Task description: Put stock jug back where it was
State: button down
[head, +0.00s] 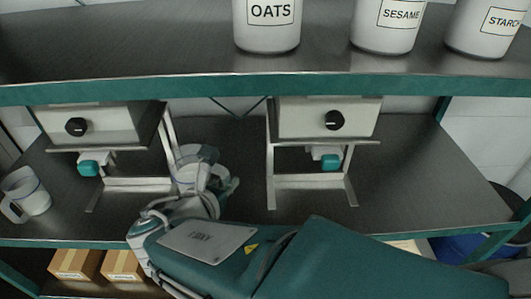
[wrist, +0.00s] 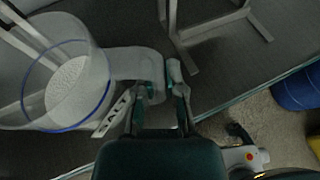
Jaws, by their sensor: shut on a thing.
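The jug in my grasp, taken as the stock jug (wrist: 68,88), is a clear vessel with a blue rim and pale grainy contents. In the wrist view it is at the left, its handle reaching right into my gripper (wrist: 160,82), which is shut on that handle. In the head view the jug (head: 188,172) is between the two machine stands, close to the left stand's right side, partly hidden by my gripper (head: 222,184). I cannot tell whether its base touches the shelf. A second white jug (head: 32,192) with a handle stands at the shelf's far left.
Two boxy machines, left (head: 92,126) and right (head: 330,117), with black knobs and teal spouts stand on metal frames. Above is a shelf edge (head: 330,86) with white tubs marked OATS (head: 268,32), SESAME (head: 385,25) and STARCH (head: 483,28). The dark shelf (head: 420,170) is clear at right.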

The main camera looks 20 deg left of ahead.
jog(key=w+f, duration=0.2)
jog(key=w+d+f, duration=0.1)
jog(key=w+f, duration=0.1)
jog(key=w+d+f, duration=0.1)
jog(key=w+f, duration=0.1)
jog(key=shift+w+f, duration=0.1)
jog(key=shift+w, duration=0.05)
jog(key=shift+w+f, duration=0.15)
jog(key=shift+f, duration=0.75)
jog(key=shift+w+f, duration=0.1)
jog(key=shift+f, duration=0.8)
jog(key=shift+d, duration=0.1)
jog(key=c, duration=0.7)
grip_release()
jog(key=shift+f, duration=0.1)
jog(key=shift+c, duration=0.2)
